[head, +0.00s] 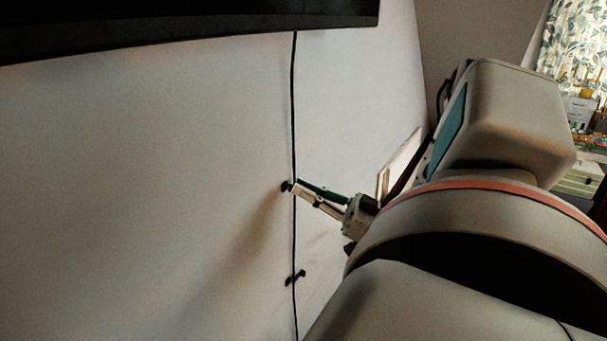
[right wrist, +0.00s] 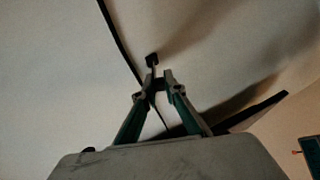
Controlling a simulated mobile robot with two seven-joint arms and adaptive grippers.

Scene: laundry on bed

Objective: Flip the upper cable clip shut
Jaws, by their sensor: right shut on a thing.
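The upper cable clip (head: 285,186) is a small dark piece on the pale wall, beside the thin black cable (head: 293,110) that runs down the wall. My right gripper (head: 296,187) reaches in from the right, its fingertips at this clip. In the right wrist view the fingertips (right wrist: 160,80) are close together with a dark part of the clip between them, and the clip's dark end (right wrist: 152,60) shows just beyond. The fingers hide much of the clip, so I cannot tell how far its flap is turned. My left gripper is not in view.
A lower cable clip (head: 296,277) sits on the wall along the same cable. A wide dark panel (head: 190,22) hangs above. My right arm fills the lower right. A patterned curtain (head: 575,45) and cluttered shelf are at the far right. The wall to the left is bare.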

